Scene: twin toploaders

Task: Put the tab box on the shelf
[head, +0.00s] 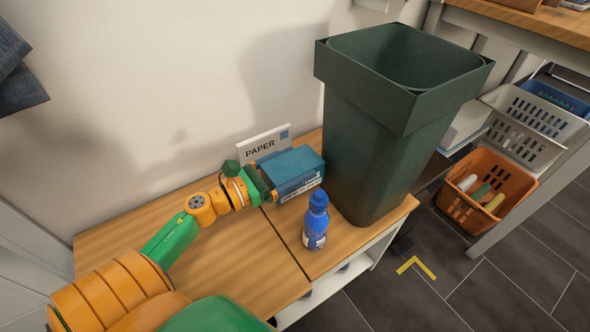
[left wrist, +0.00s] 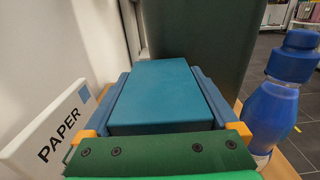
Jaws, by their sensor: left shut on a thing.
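The tab box is a blue box (head: 292,170) with a pale label strip on its front side. My left gripper (head: 268,184) is shut on it, above or on the wooden shelf top (head: 215,265); I cannot tell whether the box touches the wood. In the left wrist view the blue box (left wrist: 160,95) lies between the two fingers of my left gripper (left wrist: 165,110), its top face towards the camera. The dark green bin stands just beyond it. My right gripper is not in view.
A blue bottle (head: 316,220) stands close in front of the box. A dark green bin (head: 375,150) stands to the right, a PAPER sign (head: 262,146) behind. An orange basket (head: 485,190) and white baskets (head: 530,125) are at right. The left part of the wooden top is bare.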

